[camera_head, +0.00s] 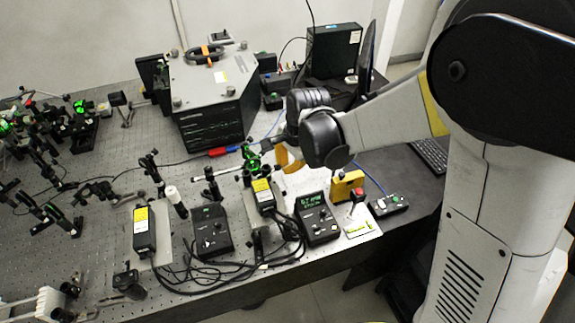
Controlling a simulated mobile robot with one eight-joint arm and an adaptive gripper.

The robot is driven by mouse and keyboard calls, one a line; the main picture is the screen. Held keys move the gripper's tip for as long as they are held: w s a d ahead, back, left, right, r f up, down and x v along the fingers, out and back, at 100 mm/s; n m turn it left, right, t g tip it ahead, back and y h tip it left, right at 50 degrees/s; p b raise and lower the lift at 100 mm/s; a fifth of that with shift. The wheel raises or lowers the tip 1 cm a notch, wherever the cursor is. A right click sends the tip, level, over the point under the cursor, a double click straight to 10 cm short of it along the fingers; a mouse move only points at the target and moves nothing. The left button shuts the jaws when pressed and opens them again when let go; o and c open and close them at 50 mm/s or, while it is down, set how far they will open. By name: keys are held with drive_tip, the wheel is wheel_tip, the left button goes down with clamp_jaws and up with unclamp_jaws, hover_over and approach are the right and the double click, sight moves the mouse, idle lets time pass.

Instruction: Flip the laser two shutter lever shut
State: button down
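Two black laser boxes with yellow labels sit near the bench's front edge: one on the left (145,240) and one nearer the middle (264,206). I cannot read which is laser two. No shutter lever can be told apart at this size. Green and metal optics (251,158) stand just behind the middle laser. My gripper (285,160) reaches in from the right, above and behind the middle laser, close to these optics. Its orange-yellow part shows, but the fingertips are not clear, so contact and opening cannot be told.
Black control boxes (212,233) (318,219) stand beside the lasers, with loose black cables (215,278) in front. A red button (357,195) and yellow block (345,184) are at right. A large black-and-grey instrument (212,95) stands behind. Optics mounts crowd the left.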

drive_tip(key=h, duration=0.1)
drive_tip(key=a+r+h, duration=0.1)
drive_tip(key=t+h, duration=0.1)
drive_tip(key=shift+s+a+r+n, duration=0.25)
drive_tip(key=shift+a+r+n, duration=0.05)
drive_tip(key=shift+a+r, duration=0.1)
drive_tip(key=h+b, duration=0.1)
drive_tip(key=a+h, duration=0.1)
drive_tip(key=a+r+t+h+b, duration=0.1)
drive_tip(key=h, duration=0.1)
drive_tip(key=shift+s+r+n+b, duration=0.1)
drive_tip(key=shift+s+n+b, duration=0.15)
drive_tip(key=shift+n+b, duration=0.1)
drive_tip(key=shift+d+r, duration=0.2)
drive_tip(key=shift+r+p, duration=0.65)
drive_tip(key=shift+r, duration=0.15)
